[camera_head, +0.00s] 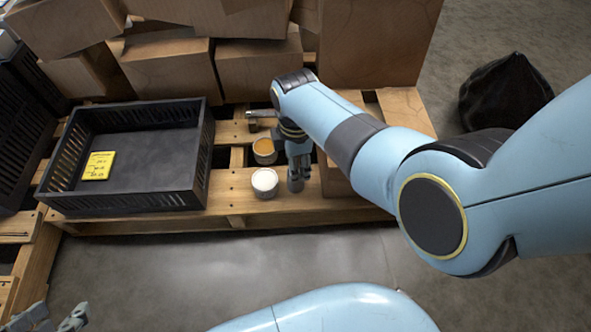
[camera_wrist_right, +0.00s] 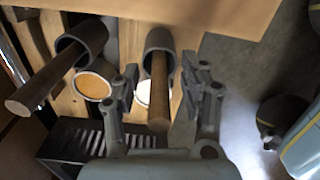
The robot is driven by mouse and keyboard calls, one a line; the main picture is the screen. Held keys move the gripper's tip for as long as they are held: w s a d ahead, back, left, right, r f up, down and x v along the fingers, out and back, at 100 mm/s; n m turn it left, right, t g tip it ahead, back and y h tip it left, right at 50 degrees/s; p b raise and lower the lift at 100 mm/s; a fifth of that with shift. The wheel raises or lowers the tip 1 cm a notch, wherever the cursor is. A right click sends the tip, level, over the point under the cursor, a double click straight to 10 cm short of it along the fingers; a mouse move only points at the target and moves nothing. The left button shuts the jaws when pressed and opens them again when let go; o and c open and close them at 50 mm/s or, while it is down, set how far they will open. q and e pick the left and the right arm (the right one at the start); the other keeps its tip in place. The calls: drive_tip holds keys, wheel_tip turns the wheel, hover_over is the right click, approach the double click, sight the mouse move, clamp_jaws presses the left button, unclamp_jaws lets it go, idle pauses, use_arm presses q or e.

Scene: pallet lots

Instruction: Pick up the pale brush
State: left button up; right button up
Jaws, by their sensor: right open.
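In the right wrist view two brown wooden handles stand in grey tubes. One handle (camera_wrist_right: 158,90) lies between the spread fingers of my open right gripper (camera_wrist_right: 160,88), with gaps beside it. The other handle (camera_wrist_right: 45,82) is to the left. I cannot tell which belongs to the pale brush; no bristles show. In the head view my right gripper (camera_head: 297,180) points down at the pallet beside a can with white contents (camera_head: 265,182), and its arm hides what is under it. My left gripper (camera_head: 58,318) is partly in view at the lower left corner, fingers apart and empty.
A can with orange-brown contents (camera_head: 265,149) stands behind the white one on the wooden pallet (camera_head: 233,203). A black crate (camera_head: 128,205) with a yellow label (camera_head: 98,166) is to the left. Cardboard boxes (camera_head: 168,68) are stacked behind. A black bag (camera_head: 505,92) lies at right.

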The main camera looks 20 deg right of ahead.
clamp_jaws()
idle(0.3)
drive_tip(key=shift+r, duration=0.1)
